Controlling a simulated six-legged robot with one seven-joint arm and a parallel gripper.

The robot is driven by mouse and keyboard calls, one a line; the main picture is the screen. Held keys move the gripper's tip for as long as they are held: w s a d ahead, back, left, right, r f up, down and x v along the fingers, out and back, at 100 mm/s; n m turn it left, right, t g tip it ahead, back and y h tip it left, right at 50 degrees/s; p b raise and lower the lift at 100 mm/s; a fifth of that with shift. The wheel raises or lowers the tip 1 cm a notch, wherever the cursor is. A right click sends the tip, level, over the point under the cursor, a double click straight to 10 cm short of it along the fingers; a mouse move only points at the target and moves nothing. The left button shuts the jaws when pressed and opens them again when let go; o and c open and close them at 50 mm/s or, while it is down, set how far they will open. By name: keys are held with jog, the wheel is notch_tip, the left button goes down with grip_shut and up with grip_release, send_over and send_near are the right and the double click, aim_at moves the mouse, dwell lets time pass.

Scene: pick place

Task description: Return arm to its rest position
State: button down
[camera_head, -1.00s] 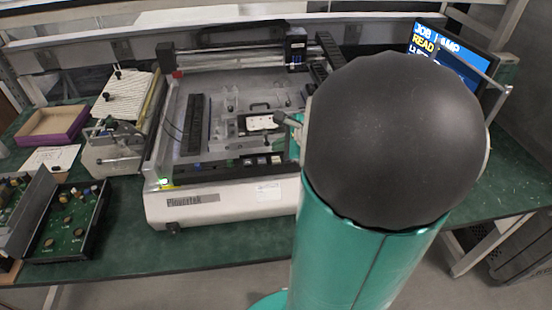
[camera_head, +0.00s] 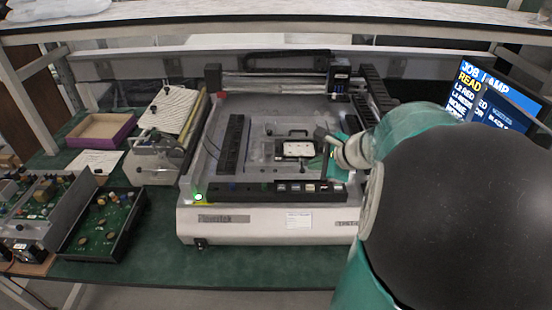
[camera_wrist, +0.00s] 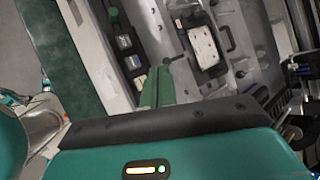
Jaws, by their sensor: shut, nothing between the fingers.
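My arm, teal with a large black rounded cover, fills the right of the head view. Its far end reaches over the right side of the bench machine (camera_head: 250,222). My gripper (camera_wrist: 158,86) shows in the wrist view as two green fingers shut together and empty. They are above the machine's front part, beside its row of dark switches and apart from a white board in a black holder (camera_wrist: 204,47). In the head view that white board (camera_head: 298,149) lies left of the arm's end. The fingertips are hard to make out there.
A monitor (camera_head: 497,92) stands right, close behind my arm. On the green bench at left are a purple-edged box (camera_head: 100,129), a device with a ribbed white top (camera_head: 170,108) and open circuit-board trays (camera_head: 102,222). A shelf (camera_head: 270,22) crosses above.

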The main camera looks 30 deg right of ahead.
jog(key=s+a+r+n+g+y, duration=0.1)
jog(key=a+r+n+g+y, duration=0.2)
jog(key=a+n, duration=1.15)
jog(key=s+a+r+n+h, duration=0.2)
jog(key=s+a+n+h, duration=0.2)
jog(key=s+a+n, duration=0.4)
jog(key=a+n, duration=0.3)
jog(key=a, duration=0.1)
jog(key=shift+s+a+r+g, duration=0.3)
jog(key=shift+a, duration=0.1)
